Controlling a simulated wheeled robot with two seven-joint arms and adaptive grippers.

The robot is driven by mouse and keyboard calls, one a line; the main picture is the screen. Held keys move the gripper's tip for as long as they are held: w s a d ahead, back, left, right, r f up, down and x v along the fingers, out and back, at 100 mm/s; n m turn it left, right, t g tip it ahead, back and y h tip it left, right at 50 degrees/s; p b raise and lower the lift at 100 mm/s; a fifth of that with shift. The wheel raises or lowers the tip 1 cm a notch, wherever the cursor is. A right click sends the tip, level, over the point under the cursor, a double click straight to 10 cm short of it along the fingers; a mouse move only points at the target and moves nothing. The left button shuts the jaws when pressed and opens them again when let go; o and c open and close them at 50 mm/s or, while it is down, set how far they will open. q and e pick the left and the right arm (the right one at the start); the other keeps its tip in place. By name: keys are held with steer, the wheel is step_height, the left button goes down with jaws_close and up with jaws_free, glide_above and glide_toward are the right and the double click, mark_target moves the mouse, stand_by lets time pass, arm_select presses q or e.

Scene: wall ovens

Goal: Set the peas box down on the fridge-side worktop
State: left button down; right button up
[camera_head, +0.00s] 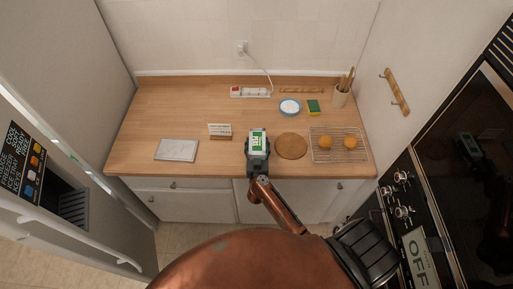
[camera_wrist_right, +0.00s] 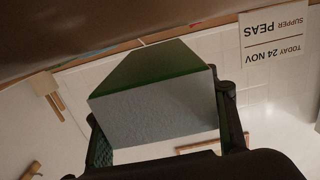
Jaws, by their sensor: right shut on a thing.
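The peas box (camera_head: 257,139), green and white, is in my right gripper (camera_head: 258,152), over the front middle of the wooden worktop (camera_head: 185,112) beside the fridge. The right wrist view shows the box (camera_wrist_right: 155,115) between the two fingers of the gripper (camera_wrist_right: 160,140), which is shut on it. I cannot tell whether the box touches the worktop. A small card (camera_head: 220,129) stands left of the box; in the right wrist view the card (camera_wrist_right: 273,40) reads "SUPPER PEAS, TODAY 24 NOV", upside down. My left gripper is not in view.
A pale slab (camera_head: 177,150) lies left. Right of the box are a round cork mat (camera_head: 291,146) and a wire rack (camera_head: 323,152) with two orange fruits. A bowl (camera_head: 290,107), sponge (camera_head: 313,107), utensil pot (camera_head: 340,97) and power strip (camera_head: 250,92) stand behind. The back left is clear.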

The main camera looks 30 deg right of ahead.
step_height(320, 180, down, 3)
steer(key=shift+w+a+r+b, duration=0.15)
steer(key=shift+r+b, duration=0.05)
steer(key=shift+b, duration=0.15)
steer(key=shift+r, duration=0.1)
steer(key=o, duration=1.6)
steer(key=v, duration=1.2)
steer(key=shift+p, duration=0.3)
